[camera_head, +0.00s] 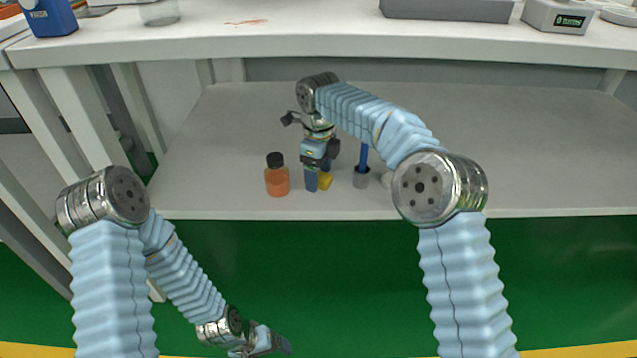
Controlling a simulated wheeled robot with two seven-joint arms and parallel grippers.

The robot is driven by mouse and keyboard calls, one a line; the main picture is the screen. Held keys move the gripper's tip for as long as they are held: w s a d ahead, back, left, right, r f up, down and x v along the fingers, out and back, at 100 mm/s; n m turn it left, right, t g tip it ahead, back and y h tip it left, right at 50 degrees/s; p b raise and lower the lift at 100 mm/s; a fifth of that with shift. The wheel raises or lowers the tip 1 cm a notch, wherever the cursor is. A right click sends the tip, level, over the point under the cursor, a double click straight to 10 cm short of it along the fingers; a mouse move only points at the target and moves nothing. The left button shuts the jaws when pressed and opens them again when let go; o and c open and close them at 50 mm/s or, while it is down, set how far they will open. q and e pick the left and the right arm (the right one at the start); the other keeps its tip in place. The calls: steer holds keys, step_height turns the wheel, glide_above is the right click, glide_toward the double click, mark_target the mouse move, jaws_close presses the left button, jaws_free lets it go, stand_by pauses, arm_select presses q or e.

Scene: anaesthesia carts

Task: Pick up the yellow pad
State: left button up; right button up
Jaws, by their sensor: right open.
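The yellow pad (325,182) is a small yellow thing on the lower shelf, partly hidden by my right gripper. My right gripper (318,177) points down at it from above, with its jaws open. One blue-grey finger stands just left of the pad and the other overlaps it from above. I cannot tell whether either finger touches it. My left gripper (272,344) hangs low at the bottom of the view, away from the shelf, and its jaws are too unclear to read.
An orange bottle with a black cap (277,175) stands close left of my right gripper. A grey cup with a blue stick (361,176) stands close to the right. The upper tabletop (300,38) overhangs the shelf (230,125). The shelf's far right is clear.

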steer(key=c, duration=1.2)
steer(key=shift+r+p, duration=0.75)
steer(key=shift+r, duration=0.9)
steer(key=shift+s+r, duration=0.15)
steer(key=shift+s, duration=0.1)
steer(key=s+b, duration=0.2)
steer(key=s, duration=1.5)
steer(key=shift+s, duration=0.25)
steer(key=o, duration=0.6)
steer(key=c, duration=0.4)
